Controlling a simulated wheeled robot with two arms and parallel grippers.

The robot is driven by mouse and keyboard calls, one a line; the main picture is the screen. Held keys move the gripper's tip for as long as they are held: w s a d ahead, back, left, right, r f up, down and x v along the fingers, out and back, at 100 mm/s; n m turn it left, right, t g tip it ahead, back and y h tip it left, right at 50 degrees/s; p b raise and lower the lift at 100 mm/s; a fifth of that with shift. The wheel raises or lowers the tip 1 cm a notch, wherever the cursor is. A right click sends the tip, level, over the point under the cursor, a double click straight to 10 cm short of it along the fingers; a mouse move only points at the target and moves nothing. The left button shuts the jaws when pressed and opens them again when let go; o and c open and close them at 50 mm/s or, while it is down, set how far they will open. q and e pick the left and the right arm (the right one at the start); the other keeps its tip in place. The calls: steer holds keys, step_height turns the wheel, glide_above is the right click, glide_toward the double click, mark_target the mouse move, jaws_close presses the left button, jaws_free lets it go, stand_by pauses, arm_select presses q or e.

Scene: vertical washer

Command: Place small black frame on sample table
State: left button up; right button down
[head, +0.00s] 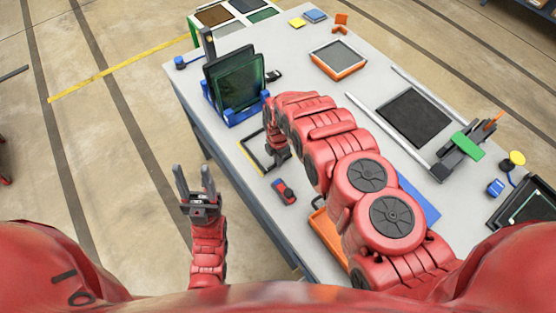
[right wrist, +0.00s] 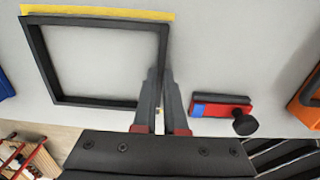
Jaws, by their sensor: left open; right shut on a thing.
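The small black frame (head: 259,166) is at the left edge of the sample table (head: 300,105), beside a yellow strip (head: 249,156). In the right wrist view the frame (right wrist: 38,62) is an open black square, with the yellow strip (right wrist: 100,12) along its far side. My right gripper (right wrist: 160,75) is shut on the frame's right bar. The frame looks flat on or very close to the table top; I cannot tell whether it touches. In the head view my right arm partly hides it. My left gripper (head: 194,178) is open and empty, beyond the table's left edge over the floor.
A blue rack (head: 232,117) with dark green panels stands just behind the frame. A red and blue tool (head: 284,191) lies nearby, also seen in the right wrist view (right wrist: 222,106). An orange tray (head: 338,66) and a dark plate (head: 413,116) between rails lie farther off.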

steer(key=shift+s+f, duration=0.15)
steer(key=shift+f, duration=0.05)
steer(key=c, duration=1)
jaws_free()
steer(key=shift+r, duration=0.15)
